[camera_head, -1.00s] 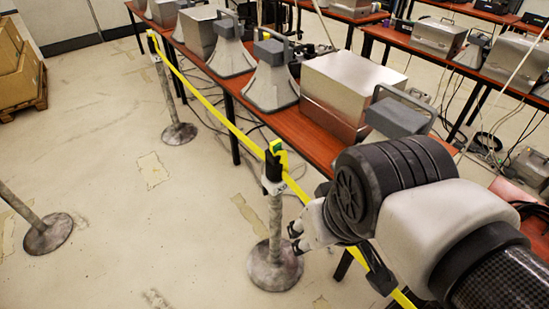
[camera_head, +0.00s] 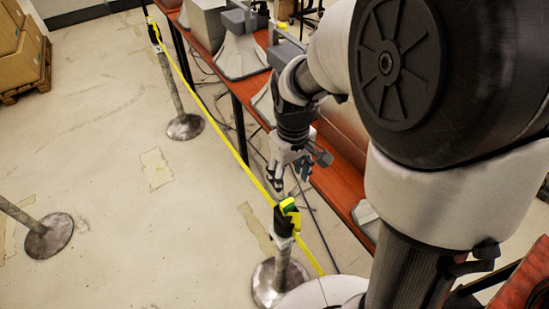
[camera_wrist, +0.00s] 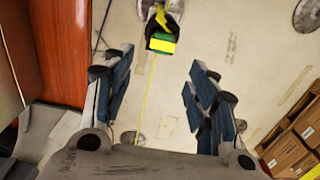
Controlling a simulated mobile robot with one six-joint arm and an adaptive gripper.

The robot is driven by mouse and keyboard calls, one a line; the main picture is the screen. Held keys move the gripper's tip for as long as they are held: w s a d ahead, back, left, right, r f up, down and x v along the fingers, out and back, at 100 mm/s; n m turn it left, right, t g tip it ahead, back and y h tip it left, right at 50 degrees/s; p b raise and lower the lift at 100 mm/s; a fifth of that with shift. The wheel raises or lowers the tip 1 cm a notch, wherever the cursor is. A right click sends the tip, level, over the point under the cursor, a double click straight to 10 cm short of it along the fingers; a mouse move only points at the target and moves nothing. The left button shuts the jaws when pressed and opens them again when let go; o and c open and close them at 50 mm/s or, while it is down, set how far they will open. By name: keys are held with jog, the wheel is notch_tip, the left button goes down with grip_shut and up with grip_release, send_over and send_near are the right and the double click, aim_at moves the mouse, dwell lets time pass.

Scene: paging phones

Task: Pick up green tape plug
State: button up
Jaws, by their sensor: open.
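The green tape plug (camera_head: 289,205) sits at the top of the near barrier post (camera_head: 281,262), against its black head, with yellow tape around it. In the wrist view the green and yellow plug (camera_wrist: 161,43) lies top centre, beyond the fingertips and between their lines. My gripper (camera_head: 291,175) is open and empty, with its fingers pointing down, just behind the post head in the head view. Its two dark blue finger pads (camera_wrist: 162,76) stand wide apart in the wrist view. I see no contact with the plug.
Yellow tape (camera_head: 222,128) runs from the near post to a far post (camera_head: 170,80). A red-brown table (camera_head: 334,188) with grey horns (camera_head: 240,57) stands close on the right. Another post base (camera_head: 49,236) is at left. Open floor lies left of the tape.

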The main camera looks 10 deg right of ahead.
aim_at(285, 200)
notch_tip(285, 200, down, 8)
jog(key=shift+w+r+b, duration=0.15)
jog(key=shift+r+b, duration=0.05)
jog(key=shift+b, duration=0.85)
jog(key=f, duration=0.1)
jog(key=f+b, duration=0.1)
jog(key=f, duration=0.1)
jog(key=f+b, duration=0.1)
jog(key=f, duration=0.1)
jog(key=shift+w+a, duration=0.1)
jog(key=shift+a, duration=0.15)
jog(key=c, duration=1.1)
jog(key=shift+r, duration=0.15)
jog(key=shift+c, duration=0.2)
